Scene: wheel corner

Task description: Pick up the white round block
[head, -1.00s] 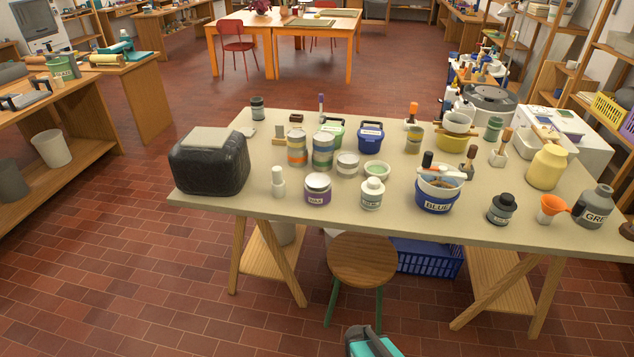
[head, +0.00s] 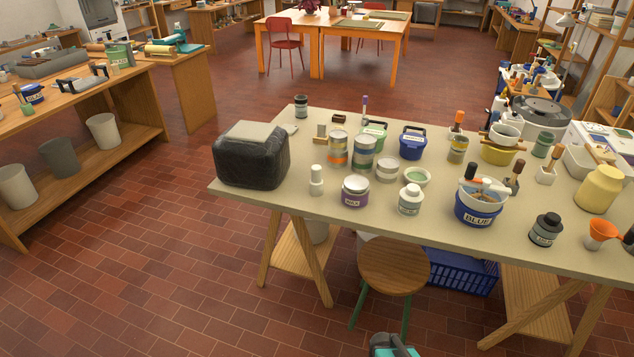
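I cannot single out a white round block for certain. On the pale work table (head: 300,195) stand several whitish round things. These are a low pale round tin (head: 387,172), a small bowl with green contents (head: 418,177), a slim white bottle (head: 316,181) and a white bottle with a label (head: 410,199). A small pale piece (head: 291,129) lies near the left back edge, too small to tell its shape.
A black bag-like block (head: 251,160) sits on the table's left end. A blue-labelled bucket (head: 478,205) and several jars crowd the table. The tiled floor at left is free.

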